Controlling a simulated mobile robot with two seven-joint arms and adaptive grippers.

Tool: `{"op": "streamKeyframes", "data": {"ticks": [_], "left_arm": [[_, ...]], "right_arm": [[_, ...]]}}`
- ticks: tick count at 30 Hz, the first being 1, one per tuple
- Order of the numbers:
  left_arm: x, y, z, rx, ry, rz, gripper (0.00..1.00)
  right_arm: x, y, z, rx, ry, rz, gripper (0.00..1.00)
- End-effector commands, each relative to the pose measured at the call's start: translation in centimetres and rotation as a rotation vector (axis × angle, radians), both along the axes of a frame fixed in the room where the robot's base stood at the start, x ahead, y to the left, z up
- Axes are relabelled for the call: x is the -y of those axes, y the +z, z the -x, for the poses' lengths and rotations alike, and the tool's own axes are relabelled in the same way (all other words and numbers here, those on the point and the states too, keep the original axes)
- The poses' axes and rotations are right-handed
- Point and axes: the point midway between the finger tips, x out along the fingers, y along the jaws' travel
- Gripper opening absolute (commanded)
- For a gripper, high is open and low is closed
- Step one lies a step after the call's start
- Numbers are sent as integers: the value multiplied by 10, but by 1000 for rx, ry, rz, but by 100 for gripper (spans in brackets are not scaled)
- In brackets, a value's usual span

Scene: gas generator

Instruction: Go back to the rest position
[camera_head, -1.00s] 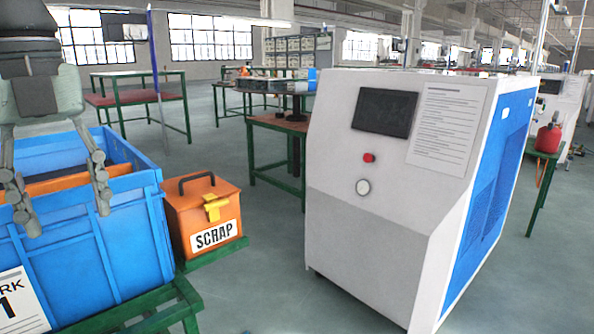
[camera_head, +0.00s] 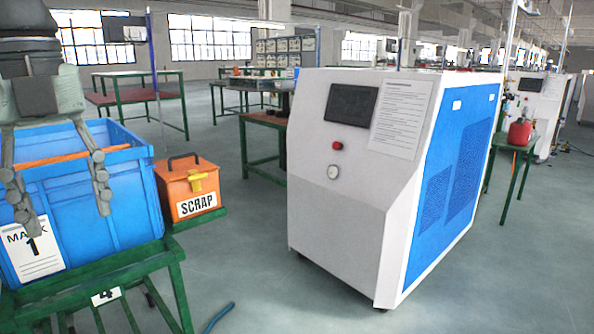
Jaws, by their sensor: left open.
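My left gripper (camera_head: 68,195) hangs at the left edge of the head view with its fingers spread and nothing between them. It is in front of a blue crate (camera_head: 130,195) and hides part of it. The crate has a white label with a 1 and stands on a green-framed table (camera_head: 130,262). An orange bar shows inside the crate. My right gripper does not show.
An orange SCRAP box (camera_head: 190,187) stands right of the crate. A white and blue generator cabinet (camera_head: 345,215) stands in the middle. A red can (camera_head: 519,132) sits on a table at right. Green-legged tables stand behind.

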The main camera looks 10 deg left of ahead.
Motion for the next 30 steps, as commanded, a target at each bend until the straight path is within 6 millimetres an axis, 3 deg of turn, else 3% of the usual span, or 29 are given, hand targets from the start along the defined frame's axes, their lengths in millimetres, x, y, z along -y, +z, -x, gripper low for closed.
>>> {"op": "streamKeyframes", "data": {"ticks": [2,11,15,18,20,23,26,30], "left_arm": [[0,0,0,0,0,0,54],[46,-37,-59,195,-66,488,54],[63,-44,-94,345,-35,746,54],[64,-49,-128,499,46,952,54],[56,-54,-151,612,137,1073,54],[25,-75,-187,805,356,1219,54],[-19,-118,-211,967,636,1275,54],[-74,-210,-215,1085,1046,1207,54]], "right_arm": [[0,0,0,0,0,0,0],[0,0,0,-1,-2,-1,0],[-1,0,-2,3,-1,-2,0],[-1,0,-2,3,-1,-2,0],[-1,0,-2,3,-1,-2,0],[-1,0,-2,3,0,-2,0],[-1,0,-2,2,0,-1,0],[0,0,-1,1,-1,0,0]]}}
